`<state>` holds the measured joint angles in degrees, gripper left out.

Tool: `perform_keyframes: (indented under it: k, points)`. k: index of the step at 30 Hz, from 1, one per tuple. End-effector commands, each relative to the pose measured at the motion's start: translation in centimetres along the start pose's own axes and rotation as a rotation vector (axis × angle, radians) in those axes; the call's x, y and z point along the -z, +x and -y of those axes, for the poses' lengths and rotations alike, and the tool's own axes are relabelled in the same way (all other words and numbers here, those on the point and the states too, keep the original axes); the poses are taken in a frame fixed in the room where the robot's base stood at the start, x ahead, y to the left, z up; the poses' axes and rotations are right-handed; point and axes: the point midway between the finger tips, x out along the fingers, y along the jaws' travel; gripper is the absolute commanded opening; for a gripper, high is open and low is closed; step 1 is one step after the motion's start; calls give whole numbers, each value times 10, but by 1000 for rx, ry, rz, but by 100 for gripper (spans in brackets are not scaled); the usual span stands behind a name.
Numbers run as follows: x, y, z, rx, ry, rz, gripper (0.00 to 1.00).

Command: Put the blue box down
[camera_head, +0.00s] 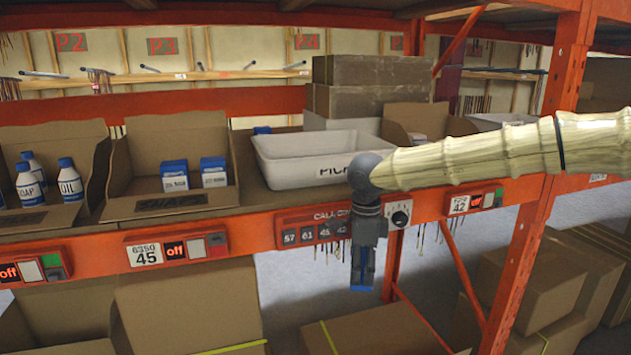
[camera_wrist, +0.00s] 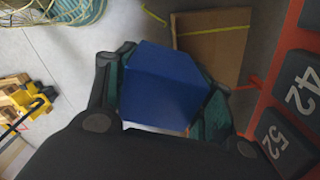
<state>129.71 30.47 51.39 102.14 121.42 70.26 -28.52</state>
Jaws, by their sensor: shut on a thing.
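My gripper (camera_head: 363,270) points down in front of the orange shelf beam in the head view. It is shut on a blue box (camera_wrist: 162,88), which fills the middle of the wrist view between the fingers. In the head view only a small blue end of the held box (camera_head: 360,288) shows below the fingers. Two other blue and white boxes (camera_head: 213,172) stand in an open cardboard bin (camera_head: 165,207) on the shelf. A white tote marked PICK (camera_head: 285,160) stands on the shelf, up and left of my gripper; my arm covers part of its right side.
Blue and white bottles (camera_head: 68,180) stand in the left cardboard bin. The orange beam (camera_head: 255,232) carries number panels and runs behind my gripper. An orange upright (camera_head: 545,170) stands at right. Closed cartons (camera_head: 380,332) lie below. A yellow pallet truck (camera_wrist: 28,100) shows in the wrist view.

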Motion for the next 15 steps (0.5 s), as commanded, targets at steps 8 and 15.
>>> perform_keyframes:
  k: [8,15]
  points:
    - [30,97,-12,-5,-408,2,26]
    - [50,174,-34,-6,-779,3,26]
